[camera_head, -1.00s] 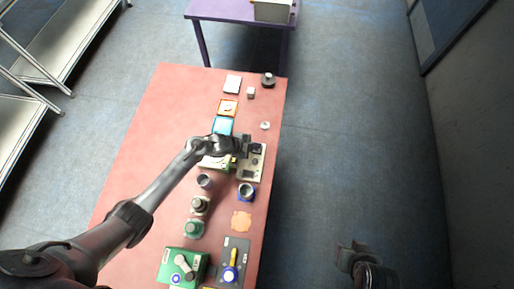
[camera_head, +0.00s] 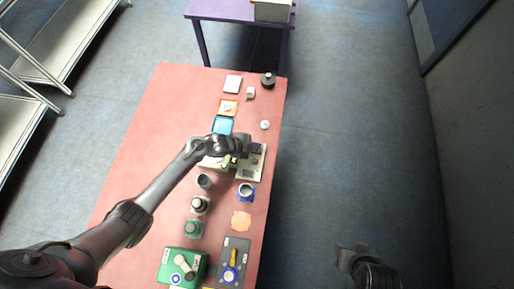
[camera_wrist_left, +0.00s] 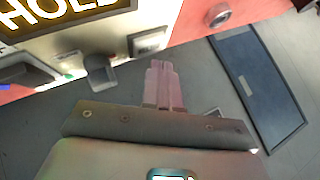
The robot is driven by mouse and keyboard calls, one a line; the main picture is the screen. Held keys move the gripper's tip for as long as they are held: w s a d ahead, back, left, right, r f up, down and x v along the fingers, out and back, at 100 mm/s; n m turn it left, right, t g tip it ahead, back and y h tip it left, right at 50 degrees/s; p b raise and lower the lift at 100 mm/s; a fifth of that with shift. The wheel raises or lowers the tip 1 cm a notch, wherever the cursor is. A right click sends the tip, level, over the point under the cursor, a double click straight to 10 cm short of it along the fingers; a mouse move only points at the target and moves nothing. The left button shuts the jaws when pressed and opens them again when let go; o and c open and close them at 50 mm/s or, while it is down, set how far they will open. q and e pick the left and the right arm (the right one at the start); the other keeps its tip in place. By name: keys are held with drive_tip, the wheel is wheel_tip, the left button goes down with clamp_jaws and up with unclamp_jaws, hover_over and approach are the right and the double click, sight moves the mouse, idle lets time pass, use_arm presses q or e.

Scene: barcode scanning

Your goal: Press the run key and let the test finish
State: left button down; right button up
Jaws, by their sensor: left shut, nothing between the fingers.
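A pale test device (camera_head: 250,174) stands on the pink table, partly hidden under my left gripper (camera_head: 250,151).
The pink table (camera_head: 150,150) holds several small items: a blue-based cup (camera_head: 246,192), a green box (camera_head: 182,267), a grey switch panel (camera_head: 241,249) and a blue tile (camera_head: 222,126). The table's left part is clear. A purple table (camera_head: 230,12) stands beyond.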

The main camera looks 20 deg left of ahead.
use_arm(q)
drive_tip(key=shift+f, duration=0.35)
